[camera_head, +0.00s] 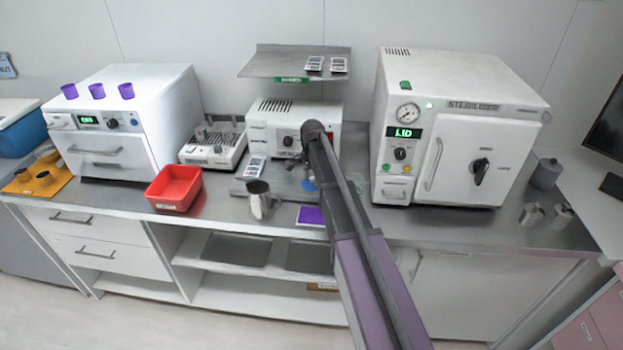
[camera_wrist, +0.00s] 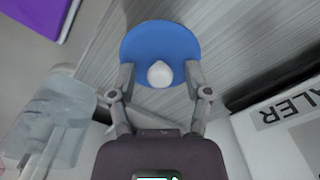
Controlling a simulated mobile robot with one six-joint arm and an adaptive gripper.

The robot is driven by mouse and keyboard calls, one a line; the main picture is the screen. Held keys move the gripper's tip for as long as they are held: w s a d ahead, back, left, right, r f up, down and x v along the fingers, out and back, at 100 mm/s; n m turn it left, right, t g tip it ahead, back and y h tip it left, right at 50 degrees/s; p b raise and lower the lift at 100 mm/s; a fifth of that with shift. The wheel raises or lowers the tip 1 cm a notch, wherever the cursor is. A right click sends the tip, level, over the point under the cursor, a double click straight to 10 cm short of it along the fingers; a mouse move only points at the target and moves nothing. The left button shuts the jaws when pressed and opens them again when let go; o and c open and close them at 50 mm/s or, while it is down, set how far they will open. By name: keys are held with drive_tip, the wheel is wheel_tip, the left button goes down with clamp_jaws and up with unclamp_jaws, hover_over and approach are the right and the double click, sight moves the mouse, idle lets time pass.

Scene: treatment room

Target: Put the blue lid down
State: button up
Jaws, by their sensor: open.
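The blue lid (camera_wrist: 160,32) is a round disc with a white knob (camera_wrist: 160,74) in the wrist view. It appears to lie flat on a brushed metal surface (camera_wrist: 250,40). My gripper (camera_wrist: 160,71) is open, with one finger on each side of the knob and gaps between. In the head view only a small blue part of the lid (camera_head: 310,185) shows beside my arm, in front of the white sealer (camera_head: 270,120). My arm hides the fingers and most of the lid there.
A metal cup (camera_head: 262,200) stands left of the lid, near a purple pad (camera_head: 310,216). The sealer shows close on the right in the wrist view (camera_wrist: 285,135). A red bin (camera_head: 174,190) is farther left; the sterilizer (camera_head: 455,130) stands right.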

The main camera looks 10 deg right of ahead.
sight(312, 178)
drive_tip(key=shift+r, duration=0.15)
wheel_tip(312, 178, up, 12)
drive_tip(key=p, duration=1.2)
drive_tip(key=shift+s, duration=0.1)
idle(0.8)
drive_tip(key=s+n, duration=1.2)
drive_tip(key=s, duration=1.7)
drive_tip(key=shift+n, duration=0.3)
drive_tip(key=shift+a, duration=0.1)
wheel_tip(312, 178, down, 3)
drive_tip(key=b, duration=0.3)
